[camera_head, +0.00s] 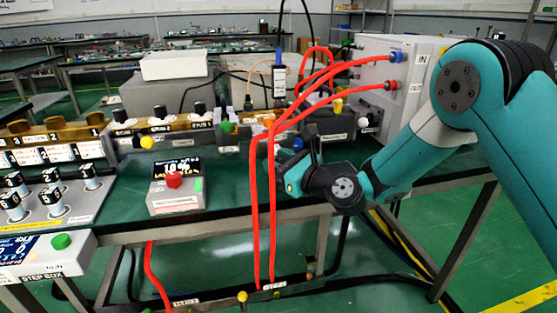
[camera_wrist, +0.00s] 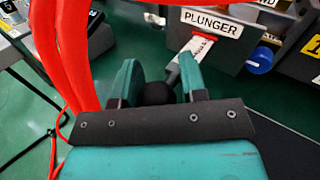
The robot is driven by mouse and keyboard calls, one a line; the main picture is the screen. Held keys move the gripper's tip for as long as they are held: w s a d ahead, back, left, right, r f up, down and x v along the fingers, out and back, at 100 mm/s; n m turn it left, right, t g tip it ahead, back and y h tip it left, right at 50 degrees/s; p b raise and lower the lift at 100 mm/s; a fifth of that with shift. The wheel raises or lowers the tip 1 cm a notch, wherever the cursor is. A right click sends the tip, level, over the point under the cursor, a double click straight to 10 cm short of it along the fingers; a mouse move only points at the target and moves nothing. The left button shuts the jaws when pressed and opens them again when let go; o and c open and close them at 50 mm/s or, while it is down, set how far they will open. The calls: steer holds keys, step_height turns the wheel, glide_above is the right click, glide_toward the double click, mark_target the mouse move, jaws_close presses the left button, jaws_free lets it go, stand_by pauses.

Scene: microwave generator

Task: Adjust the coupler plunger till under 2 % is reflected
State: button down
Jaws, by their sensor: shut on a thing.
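The plunger housing, marked PLUNGER (camera_wrist: 212,22), is at the top of the wrist view. A white scale strip (camera_wrist: 201,46) with red on it comes out below the label. A grey rod (camera_wrist: 174,77) runs from near the strip to a black ball knob (camera_wrist: 157,92). My gripper (camera_wrist: 158,80) is shut on this knob, one teal finger on each side. In the head view my gripper (camera_head: 298,172) is at the bench's front edge, where it hides the knob. A meter (camera_head: 177,186) with a dark lit screen stands left of it; its digits are too blurred to read surely.
Red hoses (camera_head: 254,210) hang in front of the bench just left of my gripper, and they fill the left of the wrist view (camera_wrist: 62,50). A blue knob (camera_wrist: 260,60) sits right of the plunger. A white box (camera_head: 378,60) with hose ports stands behind.

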steer(key=c, duration=0.8)
jaws_free()
steer(key=shift+s+a, duration=0.15)
steer(key=shift+a, duration=0.1)
steer(key=shift+d, duration=0.1)
steer(key=shift+d, duration=0.1)
steer(key=shift+s+d, duration=0.1)
steer(key=shift+d, duration=0.15)
steer(key=shift+b+v, duration=4.85)
steer(key=shift+v, duration=3.5)
